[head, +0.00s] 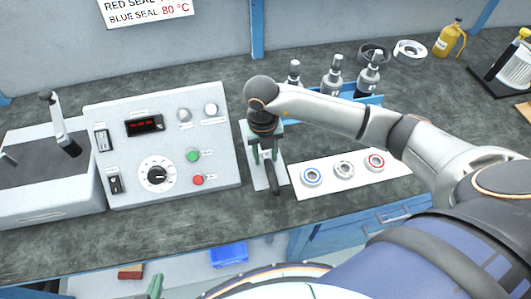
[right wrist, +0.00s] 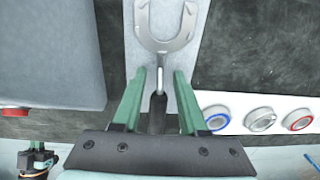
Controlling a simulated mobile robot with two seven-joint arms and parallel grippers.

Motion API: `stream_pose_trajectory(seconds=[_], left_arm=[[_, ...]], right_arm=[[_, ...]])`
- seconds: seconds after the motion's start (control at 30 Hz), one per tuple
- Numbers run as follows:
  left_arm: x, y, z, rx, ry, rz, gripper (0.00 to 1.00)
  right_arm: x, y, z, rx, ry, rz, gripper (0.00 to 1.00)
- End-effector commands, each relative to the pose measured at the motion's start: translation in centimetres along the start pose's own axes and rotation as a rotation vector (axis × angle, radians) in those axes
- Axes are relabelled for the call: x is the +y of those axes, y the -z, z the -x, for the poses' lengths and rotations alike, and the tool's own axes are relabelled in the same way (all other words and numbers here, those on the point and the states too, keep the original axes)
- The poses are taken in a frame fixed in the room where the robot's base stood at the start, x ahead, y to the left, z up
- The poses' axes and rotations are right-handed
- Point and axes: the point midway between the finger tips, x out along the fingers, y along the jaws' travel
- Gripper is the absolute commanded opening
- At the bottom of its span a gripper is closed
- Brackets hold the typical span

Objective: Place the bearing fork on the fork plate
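The bearing fork has a grey U-shaped head (right wrist: 167,40) and a dark handle (head: 274,182). In the right wrist view its head is over the light grey fork plate (right wrist: 188,80) and appears to lie on it. The plate also shows in the head view (head: 259,178). My right gripper (right wrist: 157,75) points down over the plate. Its green fingers stand apart on either side of the fork's shaft and handle, with gaps showing. In the head view my right wrist hides the fork's head. Only a green tip of my left gripper (head: 155,285) shows at the bottom edge.
A control box (head: 220,130) stands close left of the plate. A white panel (head: 330,185) with three ringed bearings lies close on the right. Several grey-capped bottles (head: 332,78) stand in a blue rack behind my right arm. A blue bin (head: 228,255) is below the bench edge.

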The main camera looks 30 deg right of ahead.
Motion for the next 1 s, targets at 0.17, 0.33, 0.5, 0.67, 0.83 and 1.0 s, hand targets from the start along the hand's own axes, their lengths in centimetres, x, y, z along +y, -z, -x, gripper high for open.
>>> stream_pose_trajectory(seconds=[0.17, 0.33, 0.5, 0.67, 0.83, 1.0], left_arm=[[0.0, 0.0, 0.0, 0.0, 0.0, 0.0, 0.0], [0.0, 0.1, 0.1, 0.001, 0.0, 0.0, 0.0], [0.0, 0.0, 0.0, 0.0, 0.0, 0.0, 0.0], [0.0, -0.1, -0.1, 0.0, 0.0, 0.0, 0.0], [0.0, -0.2, -0.2, 0.0, 0.0, 0.0, 0.0], [0.0, -0.2, -0.2, 0.0, 0.0, 0.0, 0.0]], right_arm=[[0.0, 0.0, 0.1, 0.0, 0.0, 0.0, 0.42], [0.0, -0.1, 1.2, -0.003, -0.001, -0.001, 0.42], [0.0, -0.2, 4.7, -0.006, -0.002, 0.0, 0.42], [0.0, -0.1, 8.1, -0.006, -0.003, 0.0, 0.42], [0.0, -0.1, 10.9, -0.003, -0.002, 0.0, 0.42], [0.0, 0.0, 12.1, -0.001, -0.001, -0.001, 0.42]])
